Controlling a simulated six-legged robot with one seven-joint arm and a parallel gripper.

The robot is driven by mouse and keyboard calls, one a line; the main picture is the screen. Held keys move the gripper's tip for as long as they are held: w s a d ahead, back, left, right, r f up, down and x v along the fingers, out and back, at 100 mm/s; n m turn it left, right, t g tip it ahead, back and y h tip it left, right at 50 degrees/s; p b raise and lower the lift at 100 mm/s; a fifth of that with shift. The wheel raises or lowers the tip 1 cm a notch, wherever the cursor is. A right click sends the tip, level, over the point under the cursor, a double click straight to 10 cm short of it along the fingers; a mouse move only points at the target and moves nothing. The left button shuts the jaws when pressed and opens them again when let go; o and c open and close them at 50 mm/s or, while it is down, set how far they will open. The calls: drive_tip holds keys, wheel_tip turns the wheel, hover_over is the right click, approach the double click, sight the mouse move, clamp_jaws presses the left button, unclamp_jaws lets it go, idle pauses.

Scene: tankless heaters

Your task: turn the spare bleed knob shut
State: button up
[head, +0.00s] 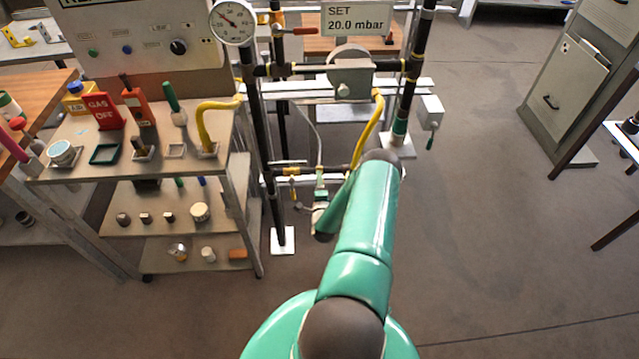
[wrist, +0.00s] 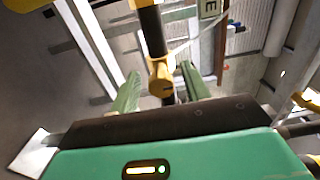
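My gripper (wrist: 159,88) has its two green fingers spread apart in the wrist view. A black pipe (wrist: 152,30) with a yellow fitting (wrist: 160,76) shows between the fingers, with a gap on both sides. I cannot tell how far beyond the fingertips the fitting is. In the head view my arm reaches toward the low pipe of the gas rig, which carries a yellow fitting (head: 291,171). My gripper there is small and partly hidden by my arm. I cannot make out for certain which part is the spare bleed knob.
The rig has black upright pipes (head: 406,85), a round gauge (head: 232,22), a regulator (head: 350,76) and a yellow hose (head: 369,130). A trolley (head: 240,150) with tools stands at left. A grey cabinet (head: 570,80) stands at right. Floor between is clear.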

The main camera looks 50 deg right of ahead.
drive_tip(key=v, duration=1.4)
drive_tip(key=shift+d, duration=0.1)
